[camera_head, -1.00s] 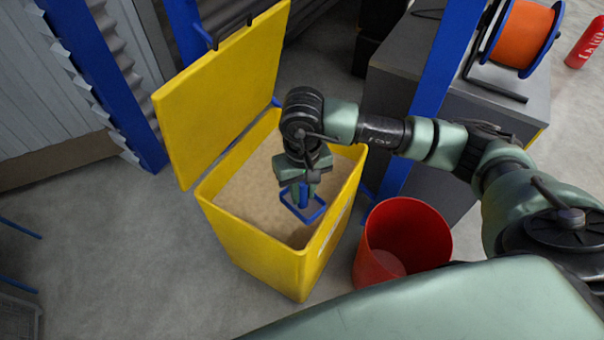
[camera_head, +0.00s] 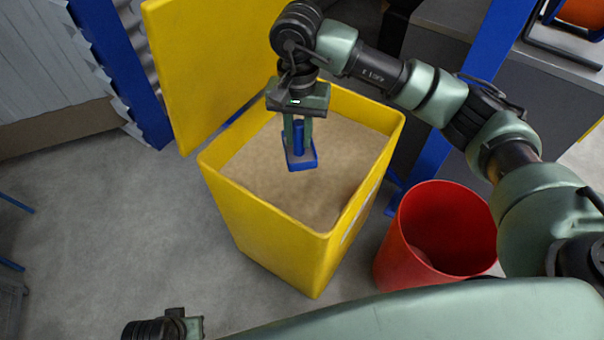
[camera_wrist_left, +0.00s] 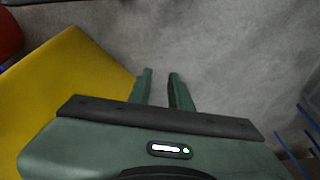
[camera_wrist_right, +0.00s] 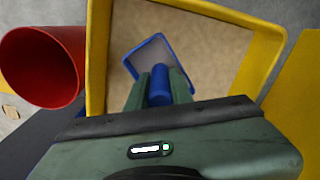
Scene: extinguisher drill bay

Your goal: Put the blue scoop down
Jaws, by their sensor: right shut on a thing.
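The blue scoop (camera_head: 301,160) hangs below my right gripper (camera_head: 298,125) over the sand in the open yellow bin (camera_head: 270,222). My right gripper is shut on the scoop's upright blue handle. In the right wrist view the handle (camera_wrist_right: 160,85) sits between the fingers, and the scoop's tray (camera_wrist_right: 149,56) shows beyond them with the sand behind. I cannot tell whether the scoop touches the sand. My left gripper (camera_wrist_left: 158,88) shows in the left wrist view with its fingers apart and nothing between them, over grey floor beside the yellow bin.
A red bucket (camera_head: 436,235) stands on the floor right of the bin; it also shows in the right wrist view (camera_wrist_right: 45,65). The bin's raised yellow lid (camera_head: 205,70) is behind it. A blue post (camera_head: 475,100) and a grey cabinet (camera_head: 530,110) stand at the back right.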

